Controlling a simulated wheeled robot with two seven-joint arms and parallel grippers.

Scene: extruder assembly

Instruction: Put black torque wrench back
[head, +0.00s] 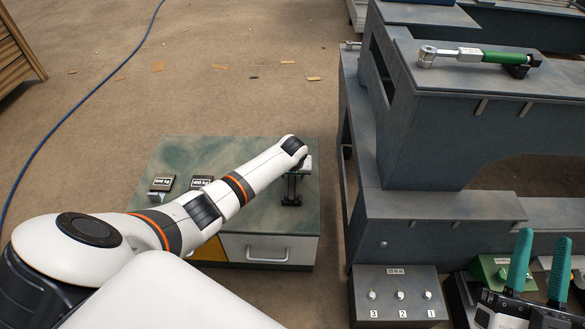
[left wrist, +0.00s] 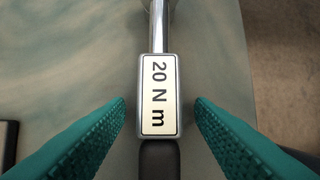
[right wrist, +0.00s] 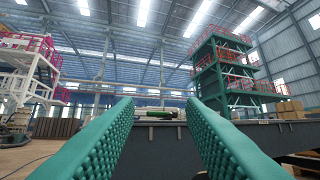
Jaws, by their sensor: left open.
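The torque wrench (left wrist: 158,95) shows in the left wrist view with a bright shaft, a "20 N m" plate and the start of a black handle. It is over the green-grey cabinet top. My left gripper (left wrist: 160,110) is open, its teal fingers on either side of the plate and apart from it. In the head view my arm hides most of this; a black part (head: 291,190) shows below my wrist on the cabinet (head: 250,215). My right gripper (head: 538,265) is open and empty at the lower right; it also shows in the right wrist view (right wrist: 160,105).
Two labelled holders (head: 161,184) (head: 200,182) stand on the cabinet's left part. A green-handled torque wrench (head: 480,56) lies on the grey bench (head: 480,115) at right. A box with numbered knobs (head: 395,308) stands lower right. Floor behind the cabinet is open.

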